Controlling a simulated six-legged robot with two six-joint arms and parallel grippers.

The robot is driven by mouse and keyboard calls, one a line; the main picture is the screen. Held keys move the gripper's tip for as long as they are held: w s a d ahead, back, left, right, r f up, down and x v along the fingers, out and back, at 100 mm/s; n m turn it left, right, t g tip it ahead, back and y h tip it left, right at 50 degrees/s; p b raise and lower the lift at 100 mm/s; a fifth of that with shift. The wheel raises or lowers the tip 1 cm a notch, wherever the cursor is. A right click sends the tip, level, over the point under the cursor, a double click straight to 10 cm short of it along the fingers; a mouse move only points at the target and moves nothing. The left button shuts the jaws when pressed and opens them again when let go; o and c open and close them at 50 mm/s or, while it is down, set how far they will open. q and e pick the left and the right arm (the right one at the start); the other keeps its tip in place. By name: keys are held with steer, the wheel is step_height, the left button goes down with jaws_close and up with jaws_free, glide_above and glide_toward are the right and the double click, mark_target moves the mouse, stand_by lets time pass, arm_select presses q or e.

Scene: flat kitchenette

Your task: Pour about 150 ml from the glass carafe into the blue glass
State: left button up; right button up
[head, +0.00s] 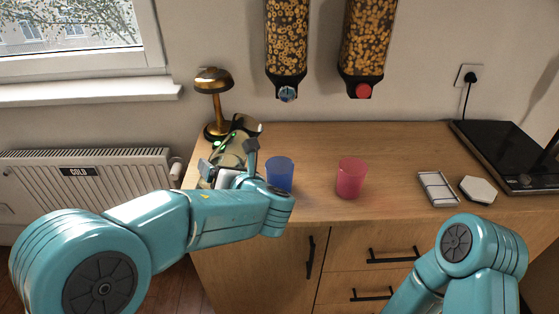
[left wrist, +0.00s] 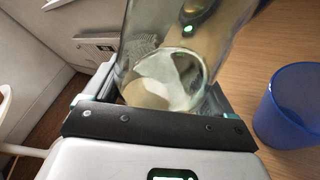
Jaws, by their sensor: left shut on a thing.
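The glass carafe (head: 238,135) is at the left end of the counter, largely hidden behind my left gripper (head: 233,166). The left wrist view shows its clear glass (left wrist: 140,40) close up between the jaws, which are shut on it. I cannot tell its exact tilt or how much liquid it holds. The blue glass (head: 280,178) stands upright just right of the left gripper, its lower part behind my arm. It also shows in the left wrist view (left wrist: 290,112), apart from the carafe; its contents cannot be made out. Of my right arm only links show at the lower right; its gripper is out of view.
A pink glass (head: 351,179) stands right of the blue glass. A brass lamp (head: 213,88) is behind the carafe. Two dispensers (head: 287,45) (head: 365,45) hang above the counter. A metal-framed tray (head: 437,189), a pale hexagonal piece (head: 478,190) and a black hob (head: 510,150) lie right.

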arm_select(q)
steer(key=shift+d+r+m+y, duration=0.1)
steer(key=shift+m+y, duration=0.3)
steer(key=shift+m, duration=0.1)
steer(key=shift+a+f+m+y, duration=0.3)
steer(key=shift+a+m+y, duration=0.1)
steer(key=shift+m, duration=0.3)
steer(key=m, duration=0.1)
steer(key=a+f+m+t+y+b, duration=0.1)
steer(key=shift+s+a+f+m+b, duration=0.2)
steer(key=shift+s+m+b, duration=0.1)
steer(key=shift+m, duration=0.1)
steer(key=shift+r+p, duration=0.45)
steer(key=shift+r, duration=0.1)
steer(key=shift+r+m+y, duration=0.3)
steer(key=shift+r+m, duration=0.25)
steer(key=shift+m, duration=0.05)
steer(key=shift+a+r+t+p, duration=0.1)
steer(key=shift+r+t+p, duration=0.05)
steer(key=shift+t+p, duration=0.2)
steer(key=shift+w+d+r+m+y+p, duration=0.15)
steer(key=shift+d+m+p, duration=0.1)
steer(key=shift+m+p, duration=0.25)
steer(key=shift+s+d+r+m+y+p, duration=0.1)
steer(key=shift+d+m+y+p, duration=0.1)
steer(key=shift+m+p, duration=0.3)
steer(key=shift+r+t+p, duration=0.2)
steer(key=shift+t+p, duration=0.05)
steer(key=shift+p, duration=0.3)
stand_by(0.8)
